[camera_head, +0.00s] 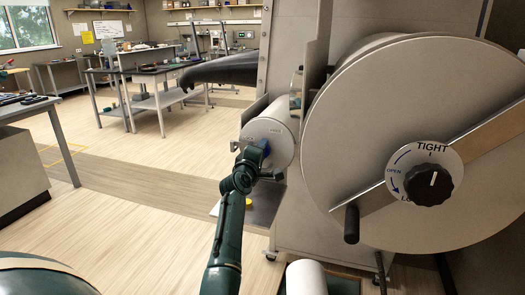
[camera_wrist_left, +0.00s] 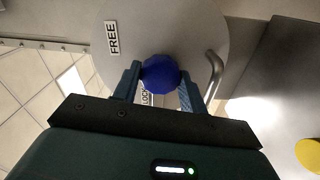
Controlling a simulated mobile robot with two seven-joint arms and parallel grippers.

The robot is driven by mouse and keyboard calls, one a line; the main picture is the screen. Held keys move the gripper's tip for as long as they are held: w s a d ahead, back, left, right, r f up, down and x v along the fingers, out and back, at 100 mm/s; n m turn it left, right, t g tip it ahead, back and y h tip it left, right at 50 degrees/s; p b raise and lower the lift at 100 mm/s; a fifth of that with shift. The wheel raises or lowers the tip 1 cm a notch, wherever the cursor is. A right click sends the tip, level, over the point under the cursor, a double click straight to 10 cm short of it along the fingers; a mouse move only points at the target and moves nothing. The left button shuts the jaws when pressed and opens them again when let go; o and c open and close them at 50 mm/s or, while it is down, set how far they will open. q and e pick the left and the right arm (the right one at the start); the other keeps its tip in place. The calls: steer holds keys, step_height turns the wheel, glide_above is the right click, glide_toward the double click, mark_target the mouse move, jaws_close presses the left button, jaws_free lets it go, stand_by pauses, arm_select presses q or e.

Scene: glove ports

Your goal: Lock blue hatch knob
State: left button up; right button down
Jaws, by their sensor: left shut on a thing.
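The blue hatch knob (camera_wrist_left: 160,74) sits on the round pale face of a small hatch (camera_wrist_left: 112,70), which carries a FREE label and a partly hidden LOCK label. A curved metal handle (camera_wrist_left: 214,74) is beside the knob. My left gripper (camera_wrist_left: 158,80) is shut on the blue knob, one finger on each side. In the head view my left gripper (camera_head: 254,156) reaches the hatch (camera_head: 284,146) from below, covering most of the knob. My right gripper is not in view.
A large round door (camera_head: 370,110) with a black dial (camera_head: 432,185) marked TIGHT and a dark handle (camera_head: 352,223) stands right. A black glove-like sleeve (camera_head: 225,70) juts left above the hatch. A yellow object (camera_wrist_left: 308,153) lies below. Workbenches stand left; the floor between is open.

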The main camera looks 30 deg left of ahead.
arm_select(q)
steer(key=shift+r+n, duration=0.2)
steer(key=shift+n, duration=0.1)
steer(key=o, duration=1.4)
steer(key=shift+f, duration=0.15)
